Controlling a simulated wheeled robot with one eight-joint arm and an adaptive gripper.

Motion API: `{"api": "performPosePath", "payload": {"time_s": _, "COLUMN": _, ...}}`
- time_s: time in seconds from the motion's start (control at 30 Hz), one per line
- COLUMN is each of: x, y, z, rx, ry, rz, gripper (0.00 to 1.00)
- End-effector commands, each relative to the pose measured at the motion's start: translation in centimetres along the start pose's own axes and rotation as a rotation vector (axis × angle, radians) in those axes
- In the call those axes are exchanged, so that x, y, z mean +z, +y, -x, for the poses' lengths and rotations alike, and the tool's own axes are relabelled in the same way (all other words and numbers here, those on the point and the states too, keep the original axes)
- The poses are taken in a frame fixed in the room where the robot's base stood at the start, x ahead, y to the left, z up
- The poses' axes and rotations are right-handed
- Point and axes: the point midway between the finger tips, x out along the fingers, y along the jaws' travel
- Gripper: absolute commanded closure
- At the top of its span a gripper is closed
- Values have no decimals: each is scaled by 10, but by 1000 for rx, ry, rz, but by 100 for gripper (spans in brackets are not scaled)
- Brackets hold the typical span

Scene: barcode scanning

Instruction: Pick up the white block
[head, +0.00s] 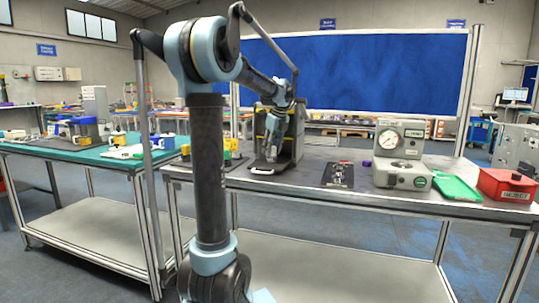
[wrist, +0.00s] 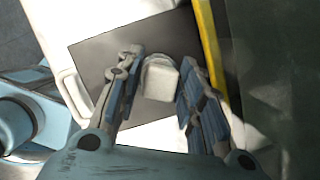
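The white block (wrist: 160,80) shows in the wrist view, lying on a dark flat surface (wrist: 100,55). My gripper (wrist: 158,85) is open, with one blue-padded finger on each side of the block and small gaps between the pads and the block. In the head view my gripper (head: 271,147) points down at a dark open-fronted machine (head: 291,143) on the grey workbench. The block cannot be made out in the head view.
A yellow strip (wrist: 210,52) and a dark wall (wrist: 265,70) stand close to the right of my fingers. On the bench are a black board (head: 338,175), a gauge box (head: 401,155), a green tray (head: 456,188) and a red box (head: 507,185).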

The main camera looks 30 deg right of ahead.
Motion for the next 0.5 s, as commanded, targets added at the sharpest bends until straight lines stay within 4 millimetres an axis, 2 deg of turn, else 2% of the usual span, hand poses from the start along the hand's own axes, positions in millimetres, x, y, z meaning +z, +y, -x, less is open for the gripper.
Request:
{"api": "performPosePath", "payload": {"time_s": 0.23, "x": 0, "y": 0, "z": -3, "rx": 0, "ry": 0, "rz": 0, "gripper": 65}}
{"api": "performPosePath", "payload": {"time_s": 0.27, "x": 0, "y": 0, "z": -3, "rx": 0, "ry": 0, "rz": 0, "gripper": 70}}
{"api": "performPosePath", "payload": {"time_s": 0.37, "x": 0, "y": 0, "z": -3, "rx": 0, "ry": 0, "rz": 0, "gripper": 92}}
{"api": "performPosePath", "payload": {"time_s": 0.5, "x": 0, "y": 0, "z": -3, "rx": 0, "ry": 0, "rz": 0, "gripper": 96}}
